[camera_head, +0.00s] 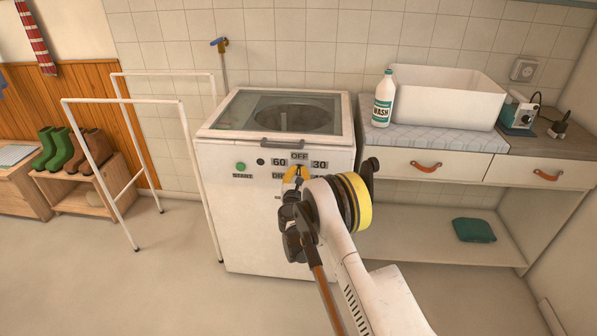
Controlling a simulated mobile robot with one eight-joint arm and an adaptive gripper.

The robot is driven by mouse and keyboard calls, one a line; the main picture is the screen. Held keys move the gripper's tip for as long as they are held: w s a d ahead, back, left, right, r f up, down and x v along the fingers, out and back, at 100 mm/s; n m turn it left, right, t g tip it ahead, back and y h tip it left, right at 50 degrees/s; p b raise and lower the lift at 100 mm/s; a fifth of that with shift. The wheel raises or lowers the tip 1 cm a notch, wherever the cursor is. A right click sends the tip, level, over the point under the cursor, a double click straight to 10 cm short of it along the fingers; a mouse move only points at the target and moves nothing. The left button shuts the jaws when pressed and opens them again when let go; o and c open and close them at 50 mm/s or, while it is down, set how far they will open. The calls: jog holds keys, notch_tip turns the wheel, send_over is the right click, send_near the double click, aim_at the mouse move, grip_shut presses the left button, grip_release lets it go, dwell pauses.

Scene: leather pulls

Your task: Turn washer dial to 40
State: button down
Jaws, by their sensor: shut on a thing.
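The white washer (230,205) stands in the middle with a glass lid on top. Its front panel carries the labels OFF (299,156), 60 (279,162) and 30 (319,164); another label lower down is partly covered, and I cannot see a 40. The yellow-orange dial (297,171) shows just below OFF, mostly hidden by my arm, so its pointing direction cannot be told. My gripper (293,182) is at the panel, shut on the dial. Its fingertips are largely hidden.
A green start button (240,167) sits left on the panel. A white rack (185,140) stands close to the washer's left side. A counter (435,160) with a wash bottle (382,103) and white basin (450,97) is on the right.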

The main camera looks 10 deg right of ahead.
jog(key=f+m, duration=0.1)
jog(key=m, duration=0.6)
jog(key=d+f+m, duration=0.1)
jog(key=m, duration=0.7)
jog(key=f+m, duration=0.1)
jog(key=m, duration=0.7)
jog(key=shift+s+d, duration=0.25)
dwell(0.5)
jog(key=c, duration=1.5)
grip_release()
jog(key=shift+s, duration=0.1)
jog(key=v, duration=0.7)
jog(key=shift+s, duration=0.1)
